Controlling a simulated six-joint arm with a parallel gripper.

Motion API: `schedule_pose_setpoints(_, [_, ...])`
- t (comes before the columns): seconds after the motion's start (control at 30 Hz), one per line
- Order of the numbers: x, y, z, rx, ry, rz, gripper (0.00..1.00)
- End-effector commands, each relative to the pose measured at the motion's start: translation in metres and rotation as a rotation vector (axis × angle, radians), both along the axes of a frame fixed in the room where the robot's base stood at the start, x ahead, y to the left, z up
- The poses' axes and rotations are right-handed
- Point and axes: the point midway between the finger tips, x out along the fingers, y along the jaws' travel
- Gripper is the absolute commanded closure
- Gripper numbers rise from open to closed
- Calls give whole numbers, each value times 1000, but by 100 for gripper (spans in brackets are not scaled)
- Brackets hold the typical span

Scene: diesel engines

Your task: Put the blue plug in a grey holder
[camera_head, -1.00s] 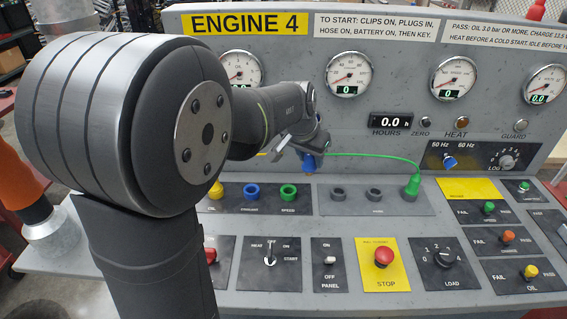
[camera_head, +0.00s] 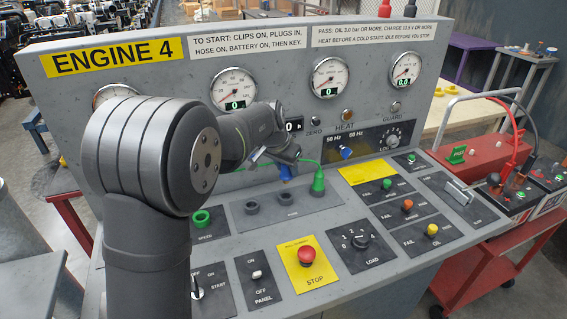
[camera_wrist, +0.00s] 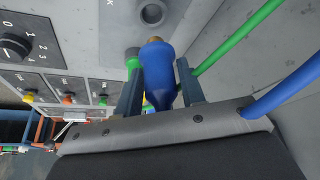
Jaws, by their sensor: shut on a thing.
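My gripper (camera_head: 283,166) is shut on the blue plug (camera_head: 286,173), above the sloping panel near the grey holders. In the wrist view, the blue plug (camera_wrist: 160,78) stands between the two fingers, its brass-coloured tip pointing away from my gripper (camera_wrist: 158,88). Two empty grey holders, a left one (camera_head: 251,208) and a right one (camera_head: 283,199), sit on a grey plate. The plug is clear of both; its exact height over them is hard to tell. One ring-shaped holder (camera_wrist: 152,12) shows at the top of the wrist view.
A green plug (camera_head: 318,184) with a green cable stands at the right end of the grey plate. The cable passes close to my gripper. A red stop button (camera_head: 307,257) and several switches are in front.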

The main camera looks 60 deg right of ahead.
Motion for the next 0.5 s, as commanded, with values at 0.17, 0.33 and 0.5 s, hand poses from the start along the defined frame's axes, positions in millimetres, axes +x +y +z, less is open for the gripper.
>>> schedule_pose_setpoints(0.17, [0,1,-13,2,0,1,88])
schedule_pose_setpoints(0.33, [0,0,-26,2,0,1,88])
schedule_pose_setpoints(0.5, [0,1,-37,1,-1,0,88])
